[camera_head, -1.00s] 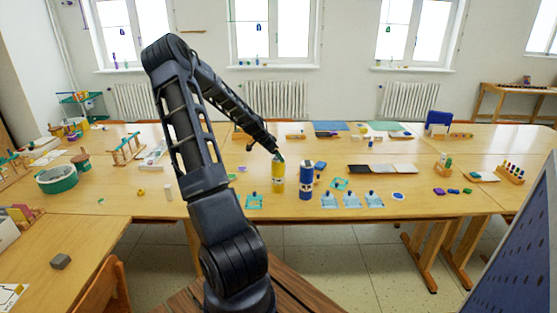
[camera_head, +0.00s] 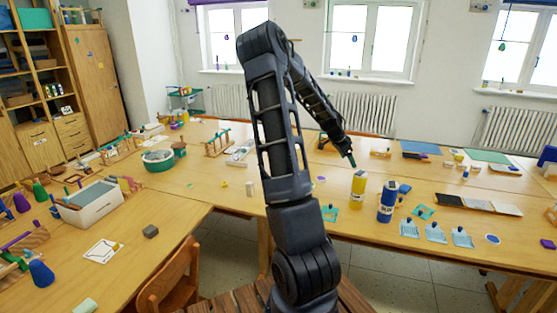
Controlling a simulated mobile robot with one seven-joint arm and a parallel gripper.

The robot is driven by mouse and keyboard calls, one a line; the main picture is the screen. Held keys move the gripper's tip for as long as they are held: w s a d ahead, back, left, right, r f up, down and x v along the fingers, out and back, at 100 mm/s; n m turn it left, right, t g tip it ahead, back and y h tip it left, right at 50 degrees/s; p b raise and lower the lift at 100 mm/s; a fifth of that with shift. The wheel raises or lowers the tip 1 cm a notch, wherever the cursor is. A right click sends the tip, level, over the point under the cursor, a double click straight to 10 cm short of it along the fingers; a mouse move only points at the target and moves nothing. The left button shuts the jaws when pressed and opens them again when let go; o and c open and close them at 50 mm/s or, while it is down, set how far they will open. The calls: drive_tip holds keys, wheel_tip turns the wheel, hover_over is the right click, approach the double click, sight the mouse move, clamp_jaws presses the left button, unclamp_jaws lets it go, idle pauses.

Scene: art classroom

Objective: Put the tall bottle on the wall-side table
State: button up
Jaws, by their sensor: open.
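I cannot tell which one is the tall bottle. My gripper (camera_head: 352,163), at the end of the dark arm, is small in view, just above and slightly left of the yellow bottle's top. It is open and holds nothing that I can see. I cannot tell which surface is the wall-side table; the long table's far part lies nearest the windowed wall.
Light blue pieces (camera_head: 435,233) and a dark-and-white strip (camera_head: 478,204) lie right of the bottles. A green round tub (camera_head: 158,160) stands left. A chair (camera_head: 174,277) is at the near table (camera_head: 120,272), which holds a white box (camera_head: 91,209). Shelves and a cabinet (camera_head: 103,80) stand far left.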

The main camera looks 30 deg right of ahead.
drive_tip(key=s+a+r+n+t+y, duration=0.1)
drive_tip(key=a+r+n+y, duration=0.2)
drive_tip(key=a, duration=0.7)
drive_tip(key=a+r+n+t, duration=0.25)
drive_tip(key=a+r, duration=0.25)
drive_tip(key=a, duration=0.4)
drive_tip(key=s+a+r+n+t+y, duration=0.15)
drive_tip(key=a+r+n, duration=0.25)
drive_tip(key=a, duration=0.6)
drive_tip(key=s+a+r+n, duration=0.3)
drive_tip(key=s+a+n, duration=0.2)
drive_tip(key=s+a, duration=0.4)
drive_tip(key=s+a+r+n+t+y, duration=0.1)
drive_tip(key=s+a+r+n, duration=0.3)
drive_tip(key=s+a, duration=0.5)
drive_tip(key=shift+a+n, duration=0.95)
drive_tip(key=shift+a, duration=0.3)
